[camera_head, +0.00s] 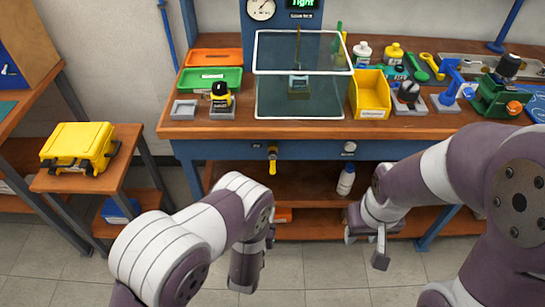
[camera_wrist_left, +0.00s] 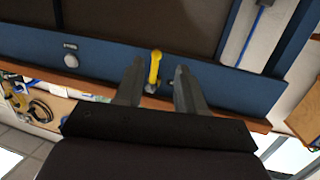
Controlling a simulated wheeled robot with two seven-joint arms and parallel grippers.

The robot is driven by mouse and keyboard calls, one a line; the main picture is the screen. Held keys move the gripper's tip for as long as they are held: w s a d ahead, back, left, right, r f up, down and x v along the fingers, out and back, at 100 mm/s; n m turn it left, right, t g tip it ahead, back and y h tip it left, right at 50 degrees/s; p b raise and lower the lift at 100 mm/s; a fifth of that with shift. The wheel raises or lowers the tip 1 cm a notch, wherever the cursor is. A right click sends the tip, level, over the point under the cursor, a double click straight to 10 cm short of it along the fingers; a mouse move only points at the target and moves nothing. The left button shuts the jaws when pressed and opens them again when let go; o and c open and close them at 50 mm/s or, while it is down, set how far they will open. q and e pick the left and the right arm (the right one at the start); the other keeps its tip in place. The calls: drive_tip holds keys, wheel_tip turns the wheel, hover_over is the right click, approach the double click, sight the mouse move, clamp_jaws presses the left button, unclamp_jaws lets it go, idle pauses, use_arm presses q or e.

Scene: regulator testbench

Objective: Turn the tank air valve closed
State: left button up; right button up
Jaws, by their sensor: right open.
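The tank air valve is a yellow lever (camera_head: 272,162) on the blue front panel under the bench edge, hanging downward. In the left wrist view, which looks upside down, the lever (camera_wrist_left: 155,66) appears between the two fingertips of my left gripper (camera_wrist_left: 159,68). Those fingers are apart and empty; I cannot tell whether either touches the lever. In the head view the left wrist is low, below and left of the valve, and its fingers are hard to make out. My right gripper (camera_head: 366,250) is open and empty, low to the right of the valve.
A pale knob (camera_head: 348,148) sits on the same panel, right of the valve. The clear tank (camera_head: 300,97) stands on the bench above, beside a yellow bin (camera_head: 370,94). A white bottle (camera_head: 346,180) stands on the lower shelf (camera_head: 300,183). A yellow case (camera_head: 78,147) is at left.

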sight(272, 168)
use_arm(q)
drive_tip(key=shift+t, duration=0.8)
drive_tip(key=w+d+r, duration=0.1)
drive_tip(key=w, duration=0.3)
drive_tip(key=w+r, duration=0.1)
drive_tip(key=w, duration=0.3)
drive_tip(key=w+d+r, duration=0.1)
drive_tip(key=w, duration=0.4)
drive_tip(key=shift+d+r, duration=0.2)
drive_tip(key=shift+d, duration=0.15)
clamp_jaws()
